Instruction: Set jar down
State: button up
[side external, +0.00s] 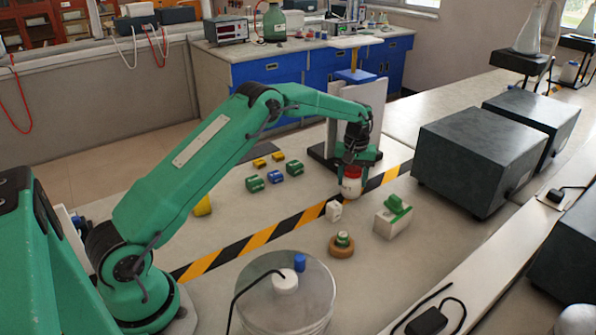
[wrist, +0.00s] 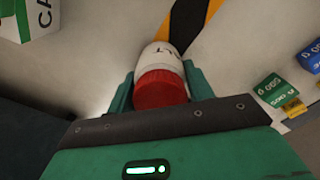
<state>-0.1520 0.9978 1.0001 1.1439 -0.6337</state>
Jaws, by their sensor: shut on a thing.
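The jar (side external: 351,184) is white with a red lid and is upright in the side external view. My gripper (side external: 352,168) is shut on it from above, at the far end of my outstretched green arm. In the wrist view the jar (wrist: 160,72), with its red lid nearest and part of a label showing, sits between the two green fingers of my gripper (wrist: 158,90). The jar is over or at the yellow-and-black striped tape (side external: 265,237). I cannot tell whether its base touches the table.
Small green, blue and yellow blocks (side external: 275,177) lie left. A dark box (side external: 480,150) is right.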

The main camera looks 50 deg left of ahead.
jog(key=shift+f, duration=0.1)
jog(key=o, duration=1.3)
notch_tip(320, 180, up, 11)
jog(key=shift+r, duration=0.65)
